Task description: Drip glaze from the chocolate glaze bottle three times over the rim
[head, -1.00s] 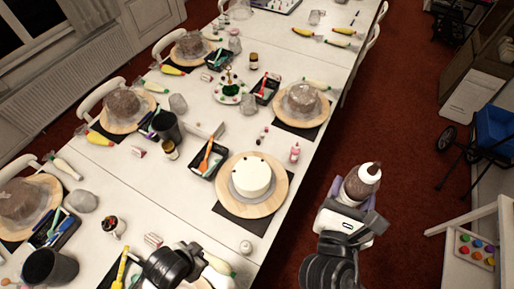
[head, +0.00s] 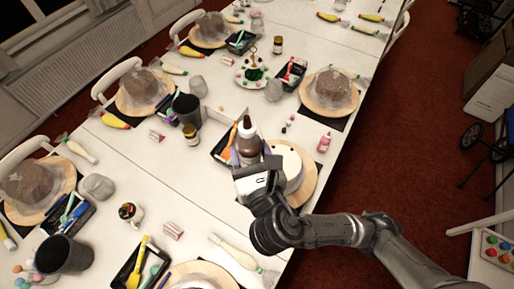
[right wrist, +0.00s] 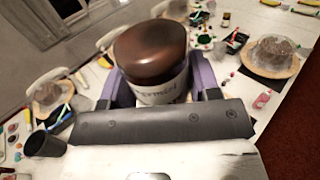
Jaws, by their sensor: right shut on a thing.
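The chocolate glaze bottle (head: 249,146) is brown with a dark nozzle that points toward the top of the head view. My right gripper (head: 252,165) is shut on it. In the right wrist view the bottle (right wrist: 150,52) shows brown, with a pale lettered band between the fingers. The white round cake (head: 290,158) is on a wooden turntable (head: 311,178), just right of the bottle in the head view. The gripper and bottle hide the cake's left part. I cannot tell the bottle's height above the cake or its exact tilt. My left gripper is not in view.
A black tray (head: 219,151) with an orange tool lies left of the bottle. A pink bottle (head: 324,142) stands right of the cake. A dark cup (head: 187,108) and covered cakes on turntables (head: 333,90) fill other places. Red floor lies past the table's right edge.

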